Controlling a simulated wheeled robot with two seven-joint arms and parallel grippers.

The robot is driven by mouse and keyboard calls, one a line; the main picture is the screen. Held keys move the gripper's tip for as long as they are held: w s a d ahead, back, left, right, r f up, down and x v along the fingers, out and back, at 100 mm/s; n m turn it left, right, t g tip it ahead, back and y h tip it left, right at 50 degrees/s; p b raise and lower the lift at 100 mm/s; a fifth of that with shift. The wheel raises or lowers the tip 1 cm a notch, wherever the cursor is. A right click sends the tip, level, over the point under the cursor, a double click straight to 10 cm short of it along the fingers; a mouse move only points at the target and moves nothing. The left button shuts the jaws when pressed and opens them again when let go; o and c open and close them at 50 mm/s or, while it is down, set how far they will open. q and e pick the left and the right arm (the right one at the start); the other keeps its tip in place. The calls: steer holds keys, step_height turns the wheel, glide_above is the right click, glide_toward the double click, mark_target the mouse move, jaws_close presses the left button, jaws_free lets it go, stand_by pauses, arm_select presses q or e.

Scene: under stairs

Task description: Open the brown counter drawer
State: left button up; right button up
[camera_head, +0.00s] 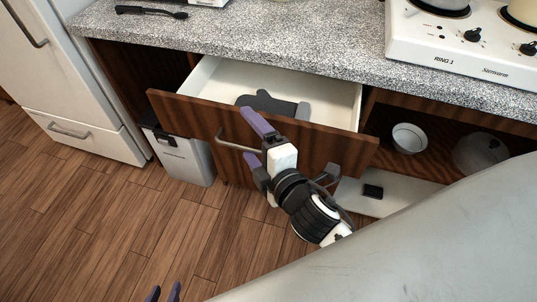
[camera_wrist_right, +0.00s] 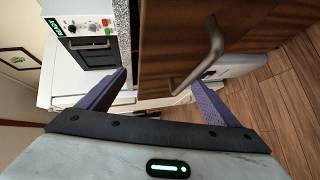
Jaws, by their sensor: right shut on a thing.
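The brown counter drawer (camera_head: 345,150) is pulled out below the speckled counter, its white inside showing. A dark grey mitt-like item (camera_head: 268,104) lies in it. The drawer's metal bar handle (camera_head: 228,144) is on its front; it also shows in the right wrist view (camera_wrist_right: 211,52). My right gripper (camera_head: 256,141) is at the handle's right end, its purple fingers on either side of the bar and shut on it. The fingers hide that end of the handle in the head view. Only the purple fingertips of my left gripper (camera_head: 164,293) show at the bottom edge, apart and empty.
A white fridge (camera_head: 90,90) stands at left. A grey bin (camera_head: 182,157) is under the counter. A stove (camera_head: 455,45) sits on the counter (camera_head: 290,35) at right. An open shelf below holds a white bowl (camera_head: 409,138). Wooden floor is clear at lower left.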

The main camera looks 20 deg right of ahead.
steer(key=shift+s+d+r, duration=0.25)
steer(key=shift+s+r, duration=0.8)
steer(key=shift+r, duration=0.05)
steer(key=shift+c, duration=0.2)
steer(key=shift+s, duration=0.85)
steer(key=c, duration=0.9)
steer(key=v, duration=0.4)
steer(key=f+v, duration=0.1)
steer(key=v, duration=0.1)
steer(key=shift+s+b, duration=0.35)
steer(key=shift+s, duration=0.05)
